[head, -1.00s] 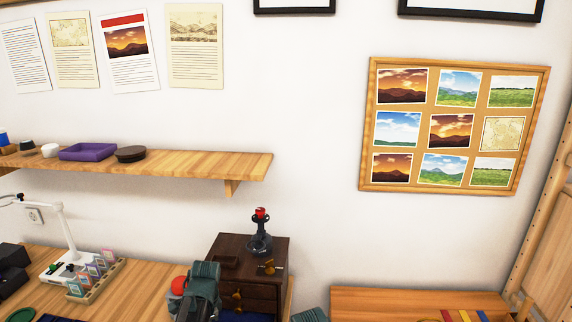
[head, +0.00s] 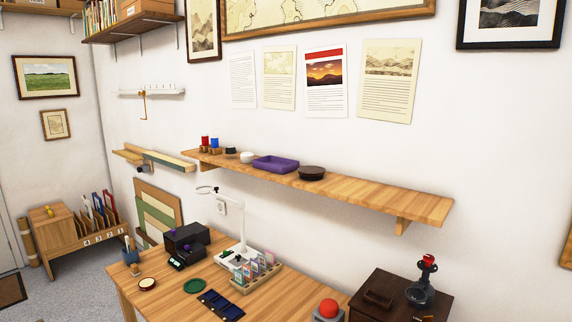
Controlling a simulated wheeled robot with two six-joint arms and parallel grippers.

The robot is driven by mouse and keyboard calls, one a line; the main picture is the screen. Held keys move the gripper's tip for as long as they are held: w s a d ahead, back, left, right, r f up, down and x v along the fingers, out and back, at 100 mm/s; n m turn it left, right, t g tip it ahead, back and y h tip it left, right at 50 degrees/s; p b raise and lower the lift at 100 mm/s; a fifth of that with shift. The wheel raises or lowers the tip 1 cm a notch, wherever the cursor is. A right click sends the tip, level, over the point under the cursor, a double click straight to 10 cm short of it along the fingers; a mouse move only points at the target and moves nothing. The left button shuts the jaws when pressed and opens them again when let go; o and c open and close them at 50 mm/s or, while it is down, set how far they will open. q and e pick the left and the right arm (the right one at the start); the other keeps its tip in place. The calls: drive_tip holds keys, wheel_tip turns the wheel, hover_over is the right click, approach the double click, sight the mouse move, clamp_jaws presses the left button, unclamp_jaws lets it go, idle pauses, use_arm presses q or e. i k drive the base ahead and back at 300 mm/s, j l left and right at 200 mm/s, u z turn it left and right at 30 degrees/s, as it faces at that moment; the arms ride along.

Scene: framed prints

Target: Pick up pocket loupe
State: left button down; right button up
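I cannot pick out a pocket loupe for certain. Small candidates are a black round piece (head: 231,151) and a white round piece (head: 247,157) on the wall shelf, and a dark brown round lidded piece (head: 312,173) to their right. On the table lie a small round cream-topped piece (head: 148,284) and a green disc (head: 195,286). Neither of my grippers is in view.
The wooden shelf (head: 420,202) also holds a purple tray (head: 275,164) and spools. The wooden table (head: 168,304) carries a white lamp (head: 240,258), black device (head: 186,245), card rack (head: 258,273), blue tray (head: 221,305) and red button (head: 328,308). A dark cabinet (head: 385,300) stands right.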

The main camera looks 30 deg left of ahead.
sight(231, 153)
drive_tip(key=j+u, duration=0.25)
drive_tip(key=u, duration=0.15)
drive_tip(key=j+u, duration=0.25)
drive_tip(key=u, duration=0.2)
drive_tip(key=j+u, duration=0.25)
drive_tip(key=u, duration=0.15)
drive_tip(key=z, duration=0.4)
drive_tip(key=i+j+z, duration=0.2)
drive_tip(key=j+z, duration=0.15)
drive_tip(key=i+j+z, duration=0.1)
drive_tip(key=j+z, duration=0.25)
drive_tip(key=i+j+z, duration=0.1)
drive_tip(key=j, duration=0.5)
drive_tip(key=i+j, duration=0.15)
drive_tip(key=j, duration=0.45)
drive_tip(key=i+j+z, duration=0.15)
drive_tip(key=j, duration=1.05)
drive_tip(key=i+z, duration=0.05)
